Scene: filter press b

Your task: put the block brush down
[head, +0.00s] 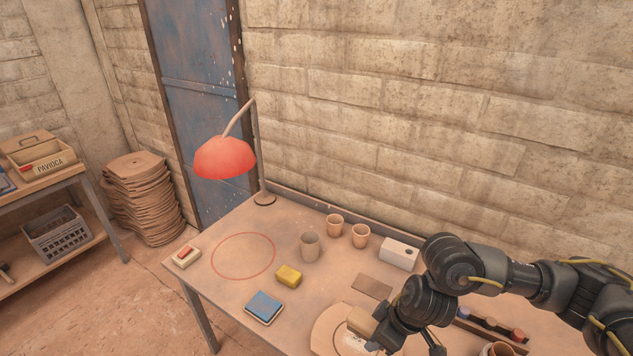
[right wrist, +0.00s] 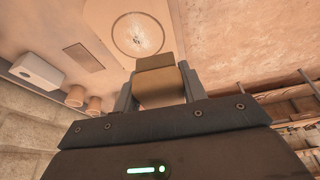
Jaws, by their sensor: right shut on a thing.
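The block brush (right wrist: 160,88), a tan block with a darker brown band, is between the fingers of my right gripper (right wrist: 157,92) in the right wrist view. In the head view the tan brush (head: 361,322) shows partly at the end of my right arm, over or beside a round pale board (head: 326,329). My right gripper (head: 374,338) is shut on it, and the arm hides part of it. I cannot tell whether the brush touches the board. My left gripper is not in view.
A red lamp (head: 225,158) stands behind. The red circle (head: 243,276) is empty.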

